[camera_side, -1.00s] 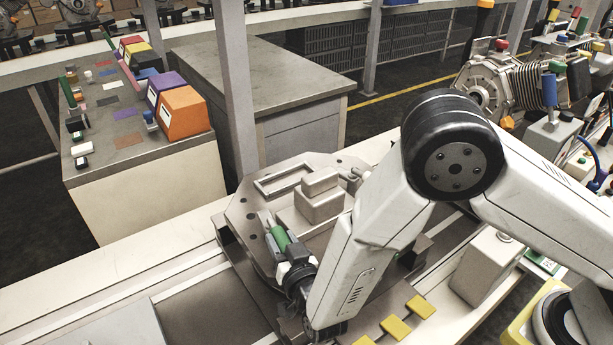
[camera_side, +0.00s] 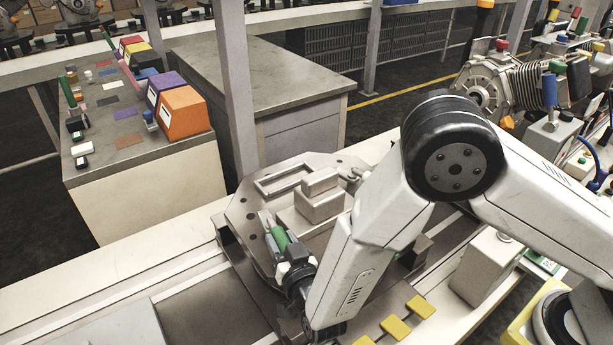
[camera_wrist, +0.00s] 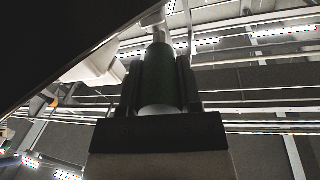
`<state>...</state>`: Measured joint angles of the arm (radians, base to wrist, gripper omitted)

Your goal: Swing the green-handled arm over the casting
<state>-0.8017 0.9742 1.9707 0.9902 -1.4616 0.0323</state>
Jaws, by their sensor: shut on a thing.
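The green handle (camera_side: 280,238) of the swing arm shows in the side view at the left part of the fixture plate (camera_side: 240,214). My gripper (camera_side: 284,247) is shut on this handle. In the wrist view the green handle (camera_wrist: 160,78) stands between the two dark fingers of my gripper (camera_wrist: 162,88), with a pale end below it. The casting (camera_side: 318,200), a grey stepped block, sits on the plate to the right of the handle, apart from my gripper. The rest of the swing arm is mostly hidden behind my gripper and wrist.
Yellow pads (camera_side: 396,327) lie on the conveyor in front. A grey box (camera_side: 487,268) stands to the right. A grey post (camera_side: 237,90) rises behind the plate. A bench with orange (camera_side: 183,112) and other coloured bins is at the back left.

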